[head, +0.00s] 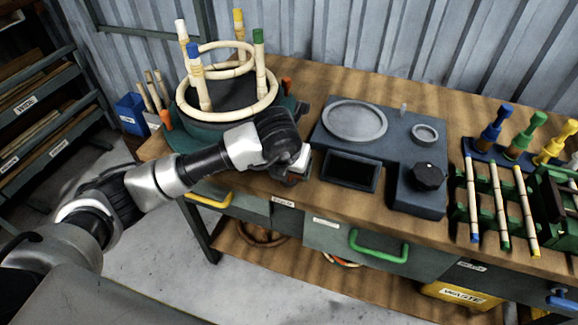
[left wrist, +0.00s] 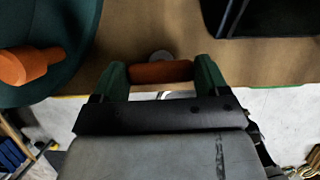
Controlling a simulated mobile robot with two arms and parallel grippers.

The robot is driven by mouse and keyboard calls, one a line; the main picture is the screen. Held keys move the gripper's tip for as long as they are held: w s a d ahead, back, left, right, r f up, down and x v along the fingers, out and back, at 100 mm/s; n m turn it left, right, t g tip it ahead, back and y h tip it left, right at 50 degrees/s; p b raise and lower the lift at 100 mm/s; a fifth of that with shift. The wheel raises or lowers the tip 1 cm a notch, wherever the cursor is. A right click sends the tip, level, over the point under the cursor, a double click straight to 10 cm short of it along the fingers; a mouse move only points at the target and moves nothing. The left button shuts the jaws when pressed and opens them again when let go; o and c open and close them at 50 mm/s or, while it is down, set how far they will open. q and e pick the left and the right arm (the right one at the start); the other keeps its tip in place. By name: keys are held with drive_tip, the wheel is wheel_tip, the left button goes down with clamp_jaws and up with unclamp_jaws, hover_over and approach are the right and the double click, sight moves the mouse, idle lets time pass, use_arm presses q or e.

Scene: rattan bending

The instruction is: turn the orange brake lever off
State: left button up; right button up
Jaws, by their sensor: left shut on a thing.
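My left gripper (head: 294,174) is at the bench's front edge, left of the dark blue-grey station. In the left wrist view its two green fingers (left wrist: 161,76) close on both ends of a short orange-brown bar (left wrist: 160,71), which looks like the brake lever's grip. A small grey round part (left wrist: 160,57) shows just behind the bar. In the head view my gripper and wrist hide most of the lever, so its angle cannot be told. My right gripper is in neither view.
A green round base (head: 188,135) carries a rattan ring frame (head: 240,104) and orange knobs; one orange knob (left wrist: 28,66) is near my gripper. The station (head: 350,172) with a black knob (head: 429,176) is to the right. A green drawer handle (head: 378,248) protrudes below.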

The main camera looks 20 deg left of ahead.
use_arm(q)
drive_tip(key=o, duration=0.9)
drive_tip(key=shift+r, duration=0.15)
drive_tip(key=v, duration=1)
drive_tip(key=shift+s+r, duration=0.2)
drive_tip(key=shift+r, duration=0.05)
